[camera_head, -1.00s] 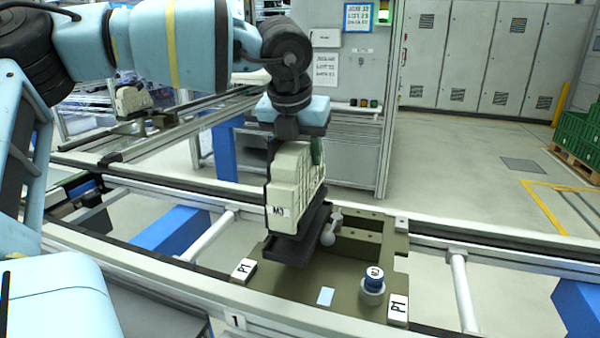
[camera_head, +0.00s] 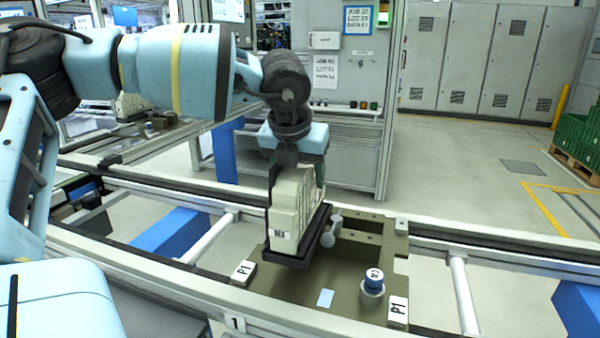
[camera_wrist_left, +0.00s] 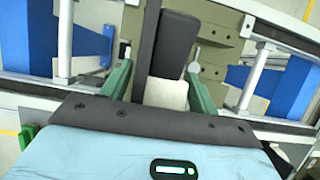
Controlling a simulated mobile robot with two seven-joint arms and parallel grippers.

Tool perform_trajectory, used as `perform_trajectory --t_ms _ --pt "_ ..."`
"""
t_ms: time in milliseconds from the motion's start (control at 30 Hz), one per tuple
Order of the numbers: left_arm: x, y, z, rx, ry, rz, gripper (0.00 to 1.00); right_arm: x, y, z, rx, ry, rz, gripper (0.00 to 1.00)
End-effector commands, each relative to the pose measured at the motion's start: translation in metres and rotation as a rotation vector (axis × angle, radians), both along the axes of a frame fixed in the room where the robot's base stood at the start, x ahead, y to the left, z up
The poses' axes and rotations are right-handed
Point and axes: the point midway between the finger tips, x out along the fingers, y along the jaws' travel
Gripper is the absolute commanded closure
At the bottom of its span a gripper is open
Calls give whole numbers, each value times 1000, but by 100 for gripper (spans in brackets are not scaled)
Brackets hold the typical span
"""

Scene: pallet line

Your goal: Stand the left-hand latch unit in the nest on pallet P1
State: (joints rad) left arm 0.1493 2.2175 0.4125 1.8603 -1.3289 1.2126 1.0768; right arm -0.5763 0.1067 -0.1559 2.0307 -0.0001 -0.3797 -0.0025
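The cream latch unit (camera_head: 285,208), with a small label low on its face, stands upright at the black nest (camera_head: 287,259) on pallet P1 (camera_head: 340,277). I cannot tell whether its base is fully seated. My left gripper (camera_head: 297,172) is above it and shut on its upper part. In the left wrist view, the green fingers (camera_wrist_left: 160,85) lie on either side of the cream unit (camera_wrist_left: 167,93), with the dark nest (camera_wrist_left: 172,45) beyond. The unit hides part of the nest. My right gripper is not in view.
A blue-capped post (camera_head: 373,283) and a light blue patch (camera_head: 325,298) are on the pallet's front right. A grey knobbed part (camera_head: 331,230) stands close right of the unit. Rails (camera_head: 480,250) run alongside. Another cream unit (camera_head: 130,104) stands at the back left.

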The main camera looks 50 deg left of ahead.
Motion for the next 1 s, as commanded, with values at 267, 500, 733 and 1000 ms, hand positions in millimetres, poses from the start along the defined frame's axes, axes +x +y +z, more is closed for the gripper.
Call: perform_trajectory --t_ms 267,500,733,1000 --pt "0 0 1 0 -1 0 32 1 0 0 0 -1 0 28" --pt "-2 -2 13 1 -6 -1 32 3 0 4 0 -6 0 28" --pt "-17 -10 53 1 -7 0 32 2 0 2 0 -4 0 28" --pt "-33 -19 98 2 -4 0 32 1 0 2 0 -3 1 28"
